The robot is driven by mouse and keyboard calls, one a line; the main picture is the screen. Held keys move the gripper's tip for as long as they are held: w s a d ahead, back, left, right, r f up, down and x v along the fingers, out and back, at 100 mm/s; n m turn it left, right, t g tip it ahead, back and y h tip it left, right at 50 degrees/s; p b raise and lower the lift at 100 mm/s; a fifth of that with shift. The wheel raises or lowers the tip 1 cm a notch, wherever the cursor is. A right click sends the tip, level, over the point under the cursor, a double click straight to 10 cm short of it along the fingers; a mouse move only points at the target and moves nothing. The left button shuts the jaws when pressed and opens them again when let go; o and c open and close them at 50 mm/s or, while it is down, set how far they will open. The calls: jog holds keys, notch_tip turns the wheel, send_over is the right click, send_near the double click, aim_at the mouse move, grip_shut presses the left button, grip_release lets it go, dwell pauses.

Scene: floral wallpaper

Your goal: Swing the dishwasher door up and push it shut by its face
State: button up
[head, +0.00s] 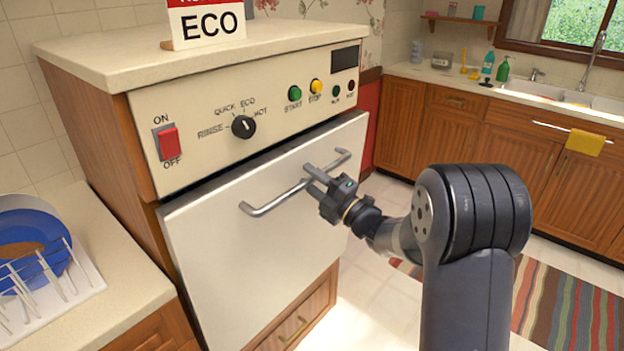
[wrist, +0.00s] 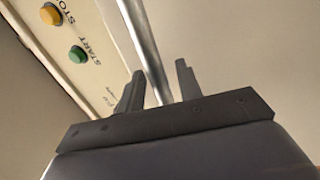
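The dishwasher door (head: 235,245) is a white panel with a metal bar handle (head: 270,205). It stands nearly upright under the control panel, its top edge tilted a little outward with a dark gap behind it. My gripper (head: 314,178) is at the right part of the handle, in front of the door face. In the wrist view my gripper (wrist: 160,82) has its two fingers apart, with the handle bar (wrist: 147,50) running between them, nearer the left finger. I cannot tell whether the bar touches that finger.
The control panel (head: 270,105) above the door carries a red switch, a dial and buttons. An ECO sign (head: 207,25) stands on the countertop. A dish rack with blue plates (head: 35,245) is at the left. A striped rug (head: 565,310) lies at the right.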

jog(key=shift+c, duration=0.5)
grip_shut()
jog(key=shift+a, duration=0.1)
